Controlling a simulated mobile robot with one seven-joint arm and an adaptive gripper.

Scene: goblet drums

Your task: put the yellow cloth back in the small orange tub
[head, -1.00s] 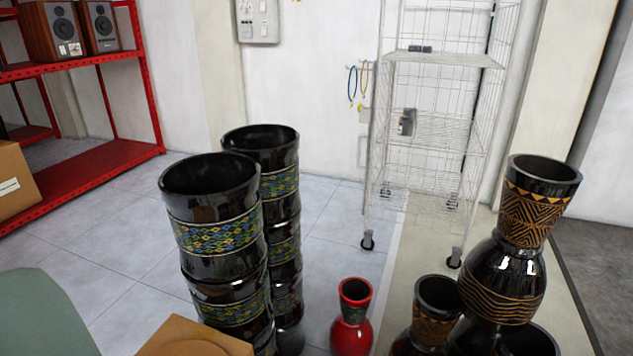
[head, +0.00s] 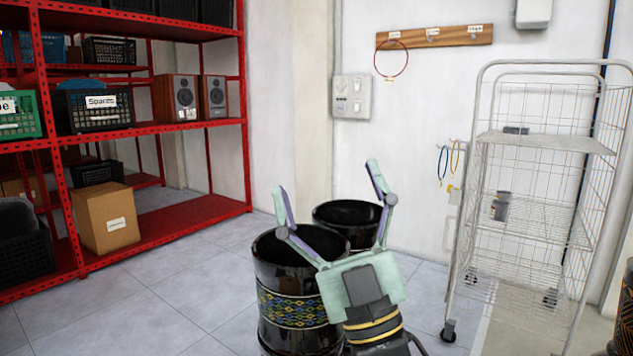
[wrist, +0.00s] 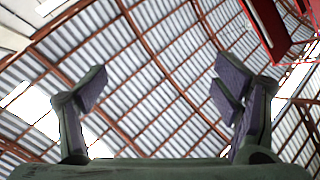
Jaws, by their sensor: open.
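My gripper (head: 328,185) is in the head view, raised in front of the tall black drums with its fingers pointing up. Its fingers are spread wide with nothing between them. In the wrist view my gripper (wrist: 165,90) is also open and empty, facing the roof. I cannot make out the yellow cloth or the small orange tub in either view.
Black drums (head: 290,285) with a patterned band stand just behind my gripper. A wire trolley (head: 545,143) stands at the right. A red shelf (head: 190,235) at the left holds crates, a cardboard box (head: 106,218) and speakers (head: 177,98). Floor is clear between shelf and drums.

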